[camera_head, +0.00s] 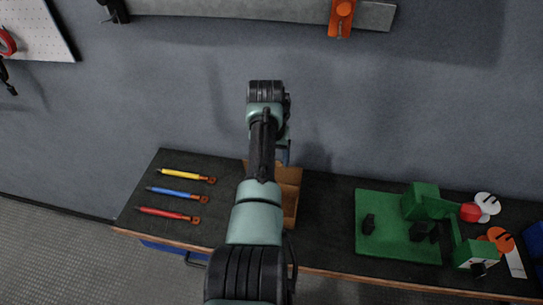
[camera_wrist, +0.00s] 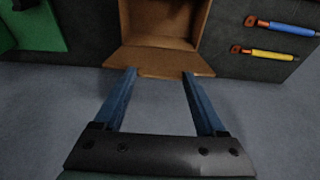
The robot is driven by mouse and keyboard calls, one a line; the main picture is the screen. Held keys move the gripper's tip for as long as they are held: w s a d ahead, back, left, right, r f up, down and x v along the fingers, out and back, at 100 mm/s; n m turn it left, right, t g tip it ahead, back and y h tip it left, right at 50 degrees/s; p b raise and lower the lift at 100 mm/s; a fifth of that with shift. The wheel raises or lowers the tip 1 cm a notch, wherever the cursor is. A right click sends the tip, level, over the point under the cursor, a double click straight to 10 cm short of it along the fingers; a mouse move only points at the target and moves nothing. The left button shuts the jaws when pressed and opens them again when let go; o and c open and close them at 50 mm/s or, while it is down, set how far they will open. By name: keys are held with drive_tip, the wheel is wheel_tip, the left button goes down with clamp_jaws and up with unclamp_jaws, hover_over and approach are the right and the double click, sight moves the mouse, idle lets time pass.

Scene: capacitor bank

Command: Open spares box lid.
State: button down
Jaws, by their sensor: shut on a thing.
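The spares box (camera_head: 291,208) is a brown open-topped box on the dark bench, partly hidden behind my arm in the head view. In the wrist view the box (camera_wrist: 200,22) shows its inside at the top. Its lid (camera_wrist: 158,62) is swung out from the opening, towards my gripper. In the head view my gripper is mostly hidden by the arm; a bit of blue finger (camera_head: 285,154) shows at the back of the box.
Yellow (camera_head: 186,175), blue (camera_head: 176,194) and red (camera_head: 168,214) tools lie left of the box. A green plate with a green fixture (camera_head: 385,240) stands to the right. The grey wall (camera_head: 345,130) rises close behind the bench.

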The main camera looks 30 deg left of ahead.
idle(0.7)
unclamp_jaws()
